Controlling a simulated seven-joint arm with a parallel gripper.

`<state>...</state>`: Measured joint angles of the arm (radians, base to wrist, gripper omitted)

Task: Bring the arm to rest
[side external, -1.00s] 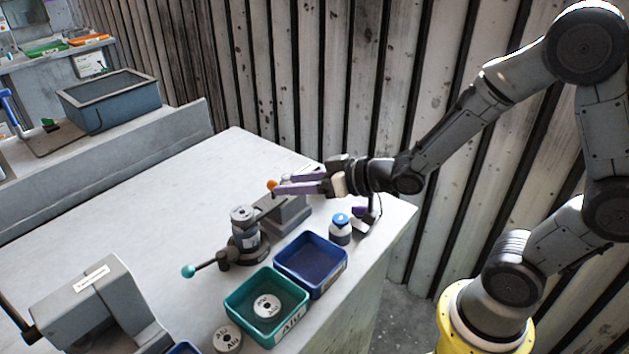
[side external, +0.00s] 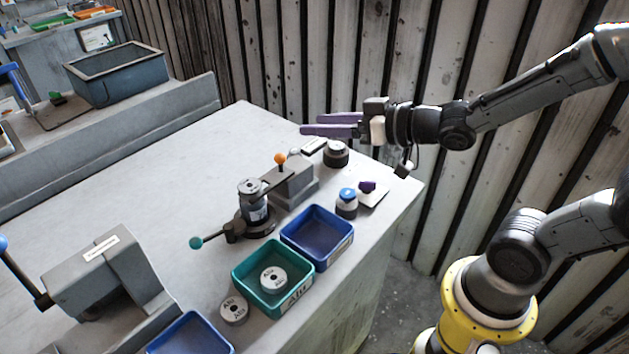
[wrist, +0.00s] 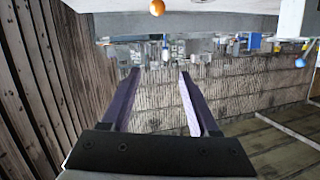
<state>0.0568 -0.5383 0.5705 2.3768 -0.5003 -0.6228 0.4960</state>
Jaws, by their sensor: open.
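My gripper (side external: 332,126) has two purple fingers and is raised above the back right of the table. Its fingers point left and look apart, with nothing between them. In the wrist view my gripper (wrist: 160,80) is plainly open and empty. The fingers touch nothing in either view. My arm reaches in from the right in the side view.
A grey fixture (side external: 292,182) with an orange knob, a clamp with a teal-ended handle (side external: 196,243), a blue bin (side external: 345,243) and a teal bin (side external: 240,285) stand on the table (side external: 160,180). A blue-capped bottle (side external: 347,203) is near the right edge. A plank wall stands behind.

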